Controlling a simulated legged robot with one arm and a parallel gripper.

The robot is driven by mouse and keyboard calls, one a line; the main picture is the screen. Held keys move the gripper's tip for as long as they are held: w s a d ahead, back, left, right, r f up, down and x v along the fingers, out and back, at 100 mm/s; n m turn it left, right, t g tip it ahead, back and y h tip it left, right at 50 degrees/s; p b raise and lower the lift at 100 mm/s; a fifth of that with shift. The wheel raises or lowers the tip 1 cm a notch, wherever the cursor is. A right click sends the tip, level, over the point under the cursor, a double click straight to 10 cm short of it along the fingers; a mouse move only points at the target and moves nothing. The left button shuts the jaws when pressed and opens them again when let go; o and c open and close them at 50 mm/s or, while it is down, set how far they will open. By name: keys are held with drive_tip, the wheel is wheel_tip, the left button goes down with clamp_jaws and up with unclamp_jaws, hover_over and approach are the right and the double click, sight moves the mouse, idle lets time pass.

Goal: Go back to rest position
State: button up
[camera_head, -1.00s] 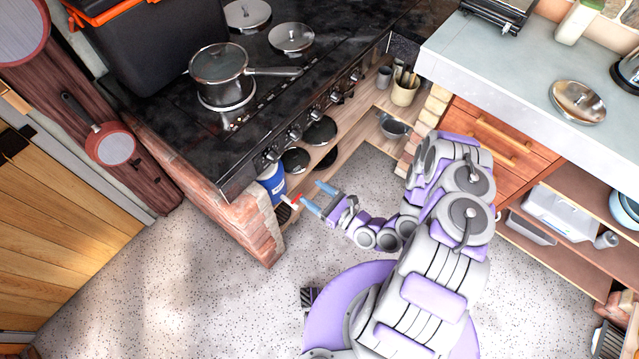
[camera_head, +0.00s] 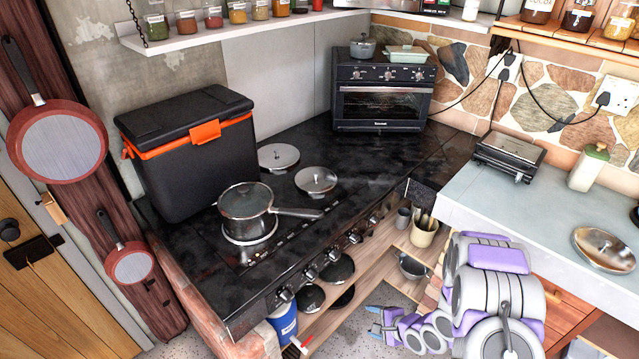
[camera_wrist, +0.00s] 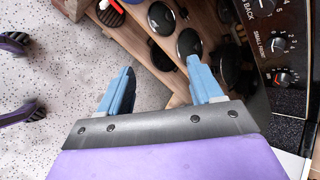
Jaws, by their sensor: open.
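My gripper (camera_head: 377,321) is at the lower middle of the head view, in front of the stove's open lower shelf. In the wrist view my gripper (camera_wrist: 160,88) shows two blue fingers spread wide apart with nothing between them. The gripper is open and empty. My purple and grey arm is folded at the lower right of the head view. A blue container (camera_head: 283,322) stands on the shelf, to the left of the gripper and apart from it.
The black stove (camera_head: 215,275) bears a lidded pot (camera_head: 247,205). Lids (camera_head: 312,297) and a pouring bowl (camera_head: 412,266) sit on the wooden shelf (camera_head: 375,268). A counter (camera_head: 530,220) is at right.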

drive_tip(key=w+d+r+n+g+h, duration=0.1)
drive_tip(key=w+d+r+n+h, duration=0.1)
drive_tip(key=d+r+n+h, duration=0.45)
drive_tip(key=s+d+r+n+g+h, duration=0.1)
drive_tip(key=s+d+r, duration=0.25)
drive_tip(key=r, duration=0.55)
drive_tip(key=s+d+r+g+h, duration=0.1)
drive_tip(key=s+d+r+g, duration=0.15)
drive_tip(key=s+r, duration=0.45)
drive_tip(key=s+a+r+n+g, duration=0.1)
drive_tip(key=s+a+r+n, duration=0.1)
drive_tip(key=s+a+r, duration=0.3)
drive_tip(key=s+a+r+n+g+y, duration=0.1)
drive_tip(key=s+a+r+n, duration=0.2)
drive_tip(key=s, duration=0.8)
drive_tip(key=s+a+r+n+g+y, duration=0.1)
drive_tip(key=s+a+r+n+g, duration=0.1)
drive_tip(key=s+a+r, duration=0.4)
drive_tip(key=shift+s+a+r, duration=0.35)
drive_tip(key=shift+s+r, duration=0.4)
drive_tip(key=shift+s, duration=0.3)
